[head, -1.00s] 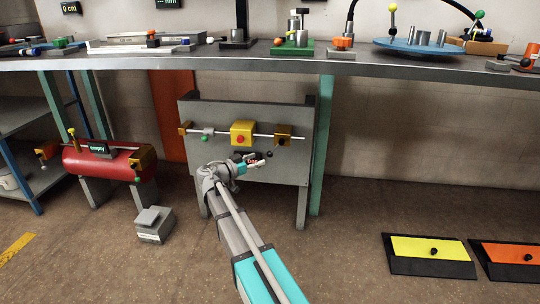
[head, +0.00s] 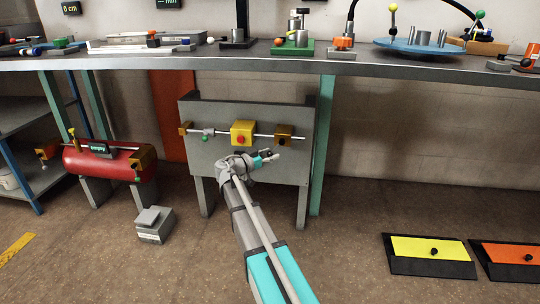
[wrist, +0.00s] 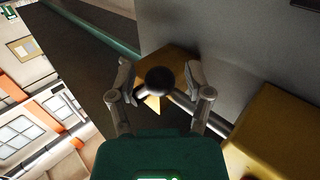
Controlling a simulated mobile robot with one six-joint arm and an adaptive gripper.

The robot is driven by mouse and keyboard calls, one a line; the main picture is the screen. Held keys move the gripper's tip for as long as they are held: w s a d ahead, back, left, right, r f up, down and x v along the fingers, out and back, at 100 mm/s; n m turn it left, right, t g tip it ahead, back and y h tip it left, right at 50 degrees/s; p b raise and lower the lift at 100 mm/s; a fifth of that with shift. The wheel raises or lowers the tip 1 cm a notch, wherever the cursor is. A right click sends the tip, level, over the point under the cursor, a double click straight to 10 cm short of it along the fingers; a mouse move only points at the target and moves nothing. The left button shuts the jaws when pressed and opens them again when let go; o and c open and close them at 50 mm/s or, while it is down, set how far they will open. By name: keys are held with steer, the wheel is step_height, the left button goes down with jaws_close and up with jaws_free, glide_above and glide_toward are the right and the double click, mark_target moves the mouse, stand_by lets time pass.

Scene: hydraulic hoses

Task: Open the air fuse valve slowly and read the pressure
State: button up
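A grey upright panel (head: 225,115) carries a thin pipe (head: 222,132) with a yellow box (head: 243,133) and its red button (head: 240,140). A smaller yellow-brown block (head: 284,133) sits at the pipe's right end. My gripper (head: 275,156) is just below and in front of that block. In the wrist view my gripper (wrist: 163,88) is open, its fingers on either side of a black ball knob (wrist: 156,80). The knob stands in front of the yellow-brown block (wrist: 168,58). Contact between fingers and knob cannot be told. Which fitting is the air fuse valve is not labelled.
A red tank (head: 80,160) at left carries a small display (head: 100,149) that seems to read "empty". A grey box (head: 154,225) stands on the floor. A workbench (head: 400,66) runs above the panel. Yellow (head: 415,248) and orange (head: 505,252) boards lie at right.

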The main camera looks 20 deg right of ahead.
jaws_close()
steer(key=shift+r, duration=0.1)
steer(key=shift+w+a+r+m+y+p, duration=0.1)
steer(key=shift+a+r+m+y+p, duration=0.15)
steer(key=shift+p, duration=0.45)
steer(key=shift+f, duration=0.15)
steer(key=shift+o, duration=1.2)
jaws_free()
steer(key=shift+d+f+b, duration=0.1)
steer(key=shift+f+b, duration=0.1)
steer(key=shift+b, duration=0.1)
